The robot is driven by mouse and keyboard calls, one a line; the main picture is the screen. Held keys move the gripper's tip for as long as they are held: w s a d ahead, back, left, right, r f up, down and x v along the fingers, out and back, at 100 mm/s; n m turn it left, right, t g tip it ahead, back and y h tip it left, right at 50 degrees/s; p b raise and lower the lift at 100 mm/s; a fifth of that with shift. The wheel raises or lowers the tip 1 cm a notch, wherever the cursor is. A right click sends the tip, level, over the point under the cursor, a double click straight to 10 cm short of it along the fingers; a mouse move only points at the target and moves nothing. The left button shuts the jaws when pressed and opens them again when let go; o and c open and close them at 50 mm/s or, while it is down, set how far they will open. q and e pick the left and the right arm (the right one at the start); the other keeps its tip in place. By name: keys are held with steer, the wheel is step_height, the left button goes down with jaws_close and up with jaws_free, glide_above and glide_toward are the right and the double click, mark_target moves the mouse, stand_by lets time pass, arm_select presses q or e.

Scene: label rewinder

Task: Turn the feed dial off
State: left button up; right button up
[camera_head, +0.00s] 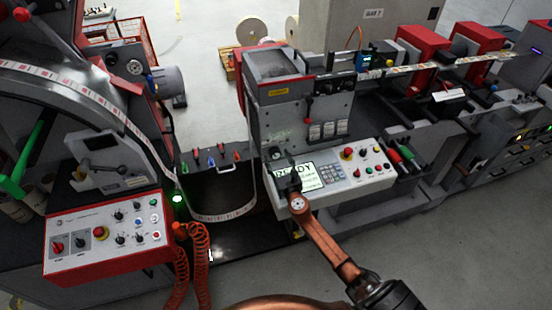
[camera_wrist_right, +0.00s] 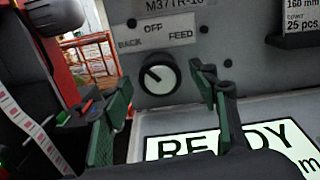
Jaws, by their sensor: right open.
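The pointer line slants toward the upper left. My right gripper (camera_wrist_right: 163,88) is open, its green-padded fingers on either side of the dial in the picture; contact cannot be told. In the head view the right gripper (camera_head: 284,172) is at the machine's front panel, and the dial is too small to make out. My left gripper is not in view.
The READY display (camera_wrist_right: 235,142) lies just below the dial, on the sloping console (camera_head: 345,172) with buttons and a red stop knob. A red-framed control panel (camera_head: 110,235) stands at the left, with a label web (camera_head: 225,215) looping between the machines.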

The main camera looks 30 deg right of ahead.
steer(key=shift+w+d, duration=0.1)
steer(key=shift+w, duration=0.4)
steer(key=c, duration=1.2)
